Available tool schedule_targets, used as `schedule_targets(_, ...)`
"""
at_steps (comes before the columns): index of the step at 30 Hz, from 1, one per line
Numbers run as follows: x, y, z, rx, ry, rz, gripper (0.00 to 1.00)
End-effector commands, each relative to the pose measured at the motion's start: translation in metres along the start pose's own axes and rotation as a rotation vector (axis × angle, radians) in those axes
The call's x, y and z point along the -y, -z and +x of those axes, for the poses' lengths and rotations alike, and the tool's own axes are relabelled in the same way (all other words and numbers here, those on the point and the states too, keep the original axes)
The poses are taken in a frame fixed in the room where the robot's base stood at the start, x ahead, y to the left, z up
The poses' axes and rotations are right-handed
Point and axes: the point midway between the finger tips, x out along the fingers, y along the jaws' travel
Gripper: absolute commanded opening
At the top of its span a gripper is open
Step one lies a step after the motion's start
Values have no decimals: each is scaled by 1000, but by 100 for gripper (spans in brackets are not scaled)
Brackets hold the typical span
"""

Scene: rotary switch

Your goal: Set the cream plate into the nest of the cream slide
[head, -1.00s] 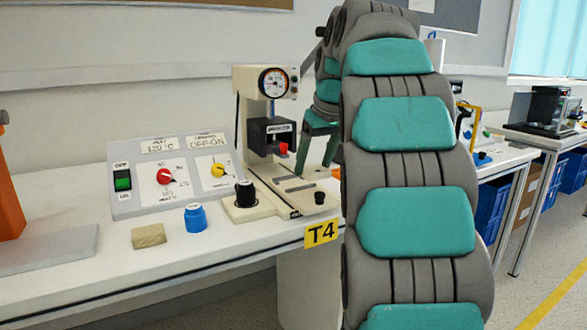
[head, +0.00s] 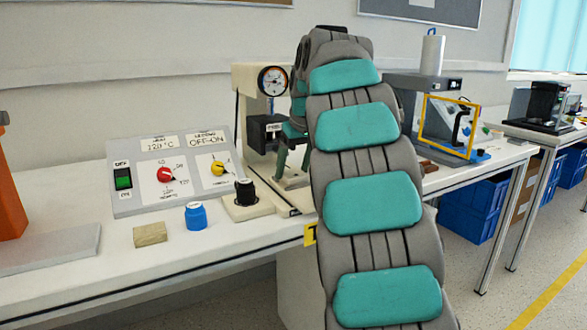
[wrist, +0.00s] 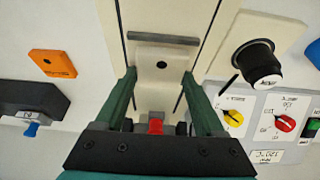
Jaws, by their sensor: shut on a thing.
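My gripper (wrist: 160,74) is shut on the cream plate (wrist: 160,82), which has a dark round hole and lies between the green fingers in the wrist view. The cream slide (wrist: 166,16) runs beneath and beyond the plate, with a dark crosswise bar or slot just past the plate's far edge. Whether the plate rests in the nest or hangs above it, I cannot tell. In the head view my gripper (head: 292,165) is in front of the press, and my arm hides most of the slide.
The press (head: 250,80) with a gauge stands behind the slide. A black knob (head: 245,191) is left of it, beside a control panel (head: 125,200). A blue knob (head: 196,215) and tan block (head: 150,234) sit in front. An orange plate (wrist: 52,64) lies to one side.

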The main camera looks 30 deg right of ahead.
Motion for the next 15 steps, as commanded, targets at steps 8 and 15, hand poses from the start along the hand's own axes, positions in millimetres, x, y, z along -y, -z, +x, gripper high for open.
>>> schedule_targets(8,0,-2,4,-1,-1,0,17)
schedule_targets(15,0,-4,10,-1,0,0,17)
